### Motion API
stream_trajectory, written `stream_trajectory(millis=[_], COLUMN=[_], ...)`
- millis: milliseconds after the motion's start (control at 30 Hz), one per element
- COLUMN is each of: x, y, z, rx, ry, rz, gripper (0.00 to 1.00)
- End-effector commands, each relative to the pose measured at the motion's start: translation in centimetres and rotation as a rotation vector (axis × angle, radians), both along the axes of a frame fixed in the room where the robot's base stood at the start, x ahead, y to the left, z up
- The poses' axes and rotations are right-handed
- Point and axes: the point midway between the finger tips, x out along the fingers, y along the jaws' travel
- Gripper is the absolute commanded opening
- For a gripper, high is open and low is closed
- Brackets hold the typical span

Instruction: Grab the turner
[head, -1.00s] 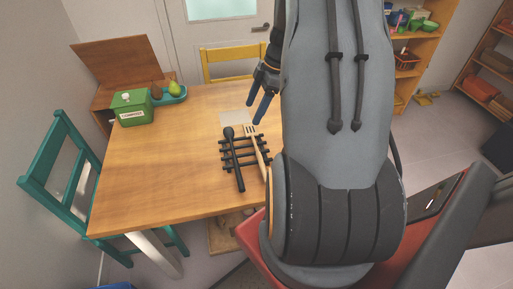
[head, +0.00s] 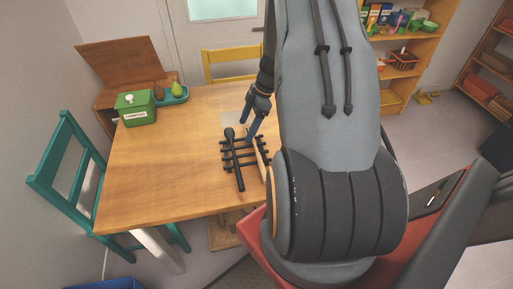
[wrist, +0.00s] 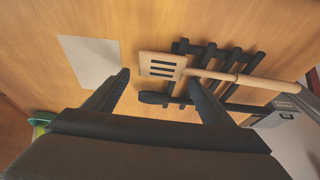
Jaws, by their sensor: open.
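The turner is wooden with a slotted head (wrist: 161,66). It lies across a black rack (wrist: 186,47), with its handle running right in the wrist view. In the head view its pale handle (head: 262,158) shows at the right of the rack, and its slotted head is mostly hidden behind my gripper. My gripper (head: 248,133) is open and empty over the far end of the rack. In the wrist view the fingertips (wrist: 160,79) are spread on either side of the slotted head, seemingly above it; the exact height is unclear.
A black spoon-like utensil (head: 237,165) lies on the rack, left of the turner. A pale sheet (wrist: 90,61) lies flat nearby. A green canister (head: 135,108) and a teal tray (head: 172,97) with fruit stand at the table's far left. The table's left half is clear.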

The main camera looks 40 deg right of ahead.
Motion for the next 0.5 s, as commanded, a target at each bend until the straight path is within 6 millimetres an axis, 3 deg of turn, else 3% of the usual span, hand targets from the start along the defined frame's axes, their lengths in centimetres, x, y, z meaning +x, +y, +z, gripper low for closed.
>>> stream_trajectory(millis=[33, 300, 500], x=[0.0, -0.01, 0.0], y=[0.0, -0.01, -0.03], z=[0.01, 0.04, 0.06], rx=[0.0, 0.0, 0.0], ry=[0.0, 0.0, 0.0], rz=[0.0, -0.001, -0.001], gripper=[0.75, 0.32, 0.32])
